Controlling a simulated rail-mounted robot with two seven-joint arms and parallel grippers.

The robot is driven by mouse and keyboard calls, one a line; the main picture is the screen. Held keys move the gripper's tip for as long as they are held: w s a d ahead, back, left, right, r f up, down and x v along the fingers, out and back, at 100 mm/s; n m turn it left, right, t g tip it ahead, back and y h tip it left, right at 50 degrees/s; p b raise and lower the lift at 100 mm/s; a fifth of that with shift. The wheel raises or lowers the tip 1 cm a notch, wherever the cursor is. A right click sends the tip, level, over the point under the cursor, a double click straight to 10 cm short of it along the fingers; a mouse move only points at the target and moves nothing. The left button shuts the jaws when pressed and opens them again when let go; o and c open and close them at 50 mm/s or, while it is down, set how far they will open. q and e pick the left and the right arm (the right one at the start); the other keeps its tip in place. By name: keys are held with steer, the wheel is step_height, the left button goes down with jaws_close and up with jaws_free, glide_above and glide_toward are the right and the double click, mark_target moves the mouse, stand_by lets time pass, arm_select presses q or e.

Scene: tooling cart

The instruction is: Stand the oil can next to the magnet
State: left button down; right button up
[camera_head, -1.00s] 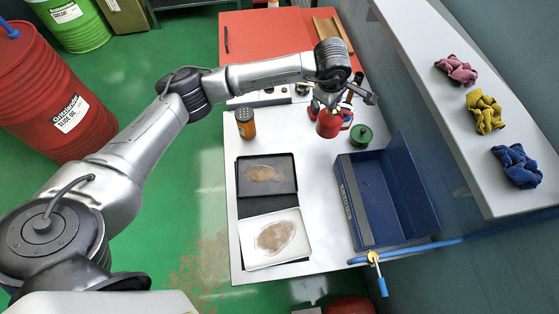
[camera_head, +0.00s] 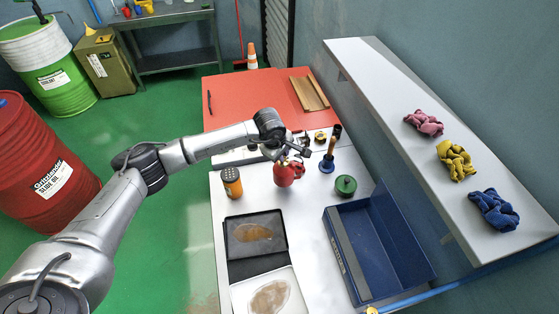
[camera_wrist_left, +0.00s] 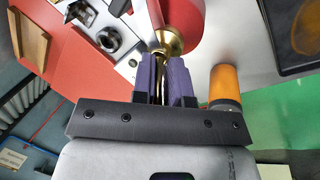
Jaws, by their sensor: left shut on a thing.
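The oil can (camera_head: 286,174) is red with a brass neck and a side handle. My left gripper (camera_head: 286,157) is shut on its top, and the can hangs about upright over the white worktop. In the left wrist view the purple finger pads (camera_wrist_left: 162,75) close on the brass neck (camera_wrist_left: 170,42), with the red body (camera_wrist_left: 182,18) beyond. I cannot tell the height of its base above the worktop. No thing is plainly a magnet; a green round piece with a knob (camera_head: 345,186) stands to the can's right. My right gripper is not in view.
An orange black-topped canister (camera_head: 232,182) stands left of the can. A blue-based piece with a wooden handle (camera_head: 328,160) stands to its right. An open blue box (camera_head: 346,262) and a dark tray (camera_head: 233,232) lie nearer. White worktop (camera_head: 301,215) is clear between them.

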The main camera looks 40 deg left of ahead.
arm_select(q)
steer(key=shift+a+f, duration=0.1)
steer(key=shift+a, duration=0.15)
steer(key=shift+f, duration=1.95)
steer(key=shift+f, duration=0.15)
steer(key=c, duration=1.1)
jaws_free()
steer(key=shift+c, duration=0.2)
